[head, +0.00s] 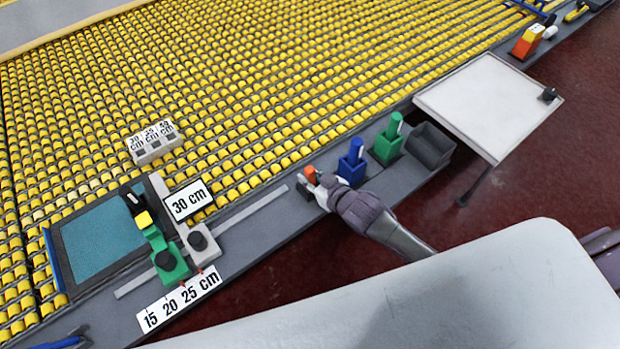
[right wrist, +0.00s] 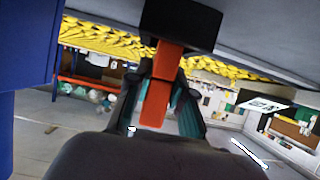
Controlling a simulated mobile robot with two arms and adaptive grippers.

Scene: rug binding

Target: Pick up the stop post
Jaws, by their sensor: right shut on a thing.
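My right gripper (head: 314,184) is over the grey rail along the edge of the yellow roller bed, with its arm coming from the lower right. It is shut on a red-orange post, taken to be the stop post (head: 310,173). In the right wrist view the red post (right wrist: 157,88) sits between the two fingers of the right gripper (right wrist: 160,100), with a black block (right wrist: 180,22) at its upper end. In the head view the gripper partly hides the post; I cannot tell whether it still touches the rail. My left gripper is not in view.
A blue holder (head: 352,165) and a green holder (head: 388,145) stand close right of the gripper, then a dark open bin (head: 430,146). A white side table (head: 490,105) is beyond. At left are a "30 cm" sign (head: 188,200) and a green block (head: 171,263).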

